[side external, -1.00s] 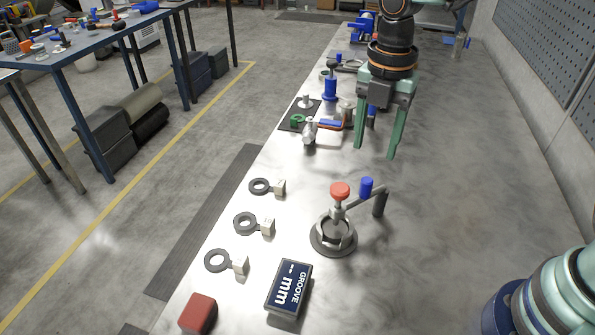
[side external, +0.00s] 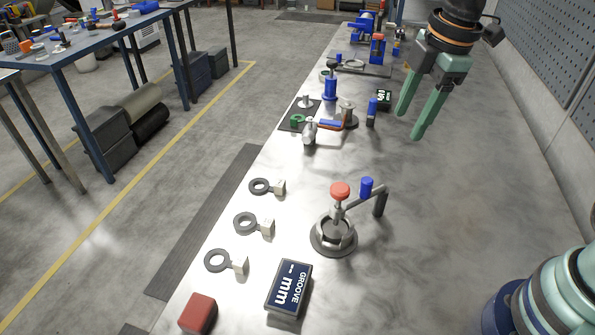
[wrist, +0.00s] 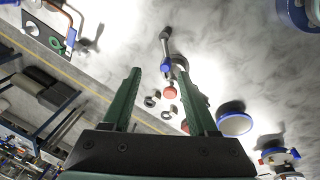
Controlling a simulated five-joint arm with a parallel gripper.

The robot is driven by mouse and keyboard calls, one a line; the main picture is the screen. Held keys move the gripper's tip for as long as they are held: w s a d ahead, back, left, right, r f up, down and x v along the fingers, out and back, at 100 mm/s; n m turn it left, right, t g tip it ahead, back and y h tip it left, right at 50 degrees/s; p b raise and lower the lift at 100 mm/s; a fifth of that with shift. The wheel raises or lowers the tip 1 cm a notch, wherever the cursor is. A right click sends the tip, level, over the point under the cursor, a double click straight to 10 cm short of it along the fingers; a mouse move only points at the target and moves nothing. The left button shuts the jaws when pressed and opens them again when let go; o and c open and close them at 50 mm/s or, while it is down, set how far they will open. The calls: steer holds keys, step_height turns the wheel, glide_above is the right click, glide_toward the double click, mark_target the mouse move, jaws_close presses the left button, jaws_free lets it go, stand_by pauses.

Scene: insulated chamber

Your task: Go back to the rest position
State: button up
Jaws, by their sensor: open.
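My gripper (side external: 409,119) hangs above the right half of the metal bench in the side view. Its two green fingers are apart with nothing between them. They point down and slightly left, and the fingers also show in the wrist view (wrist: 163,97). Below and nearer the camera stands a round fixture (side external: 333,236) with a red knob (side external: 340,190) and a blue-capped arm (side external: 366,187). The gripper is clear of the fixture.
Three dark rings with pale tags (side external: 246,223) lie along the bench's left edge. A "GROOVE mm" box (side external: 289,287) and a red block (side external: 198,313) are in front. A blue-topped cylinder (side external: 371,112) and other fixtures stand left of my gripper. The bench's right side is bare.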

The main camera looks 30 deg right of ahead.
steer(key=s+d+r+m+t, duration=0.1)
steer(key=s+d+m+t, duration=0.2)
steer(key=m, duration=1.2)
steer(key=shift+s+d, duration=0.65)
steer(key=shift+d, duration=1)
